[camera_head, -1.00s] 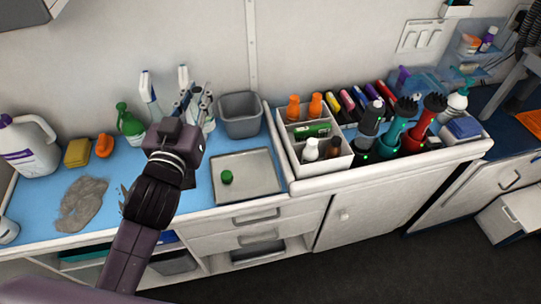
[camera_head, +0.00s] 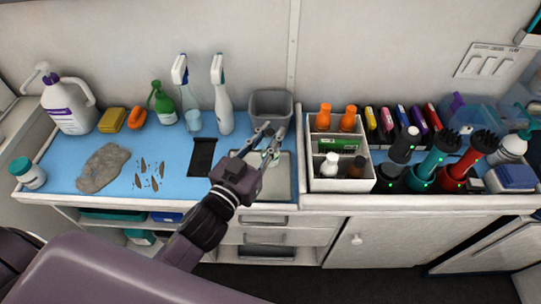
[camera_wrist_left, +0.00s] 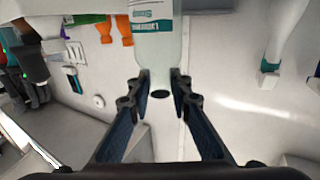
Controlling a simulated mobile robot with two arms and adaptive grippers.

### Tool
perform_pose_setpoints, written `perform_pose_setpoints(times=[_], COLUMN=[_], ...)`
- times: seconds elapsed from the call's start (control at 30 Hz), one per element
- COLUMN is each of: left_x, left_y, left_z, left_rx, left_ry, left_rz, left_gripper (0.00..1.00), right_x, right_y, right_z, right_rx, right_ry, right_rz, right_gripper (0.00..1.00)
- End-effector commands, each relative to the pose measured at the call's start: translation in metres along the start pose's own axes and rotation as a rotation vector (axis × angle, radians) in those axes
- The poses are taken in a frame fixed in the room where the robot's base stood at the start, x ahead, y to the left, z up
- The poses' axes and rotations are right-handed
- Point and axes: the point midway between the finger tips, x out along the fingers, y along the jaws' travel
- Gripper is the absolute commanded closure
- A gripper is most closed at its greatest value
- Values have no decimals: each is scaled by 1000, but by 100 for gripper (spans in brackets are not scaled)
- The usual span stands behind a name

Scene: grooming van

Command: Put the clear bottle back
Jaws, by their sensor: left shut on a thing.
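My left gripper (camera_head: 270,132) is over the shallow metal tray (camera_head: 285,180) in front of the grey bin. It is shut on a small clear bottle (camera_head: 270,158), mostly hidden by the fingers in the head view. In the left wrist view, which looks upside down, the clear bottle (camera_wrist_left: 153,40) shows a white and teal label, with its narrow neck between the fingertips (camera_wrist_left: 160,80). The bottle looks about upright. I cannot tell whether it touches the tray. My right gripper is not in view.
Behind stand a grey bin (camera_head: 270,107), a white spray bottle (camera_head: 223,105) and a clear-bodied one with a blue trigger (camera_head: 191,118). A white organizer (camera_head: 340,184) with small bottles is right of the tray.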

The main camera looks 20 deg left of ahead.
Motion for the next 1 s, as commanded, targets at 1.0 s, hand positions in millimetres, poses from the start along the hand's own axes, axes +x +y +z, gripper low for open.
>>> perform_pose_setpoints(times=[1.0], left_x=[0], left_y=[0], left_z=[73], left_rx=[0], left_ry=[0], left_rz=[0], left_gripper=[76], right_x=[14], right_y=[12], right_z=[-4], right_rx=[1], right_ry=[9], right_rz=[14], right_gripper=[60])
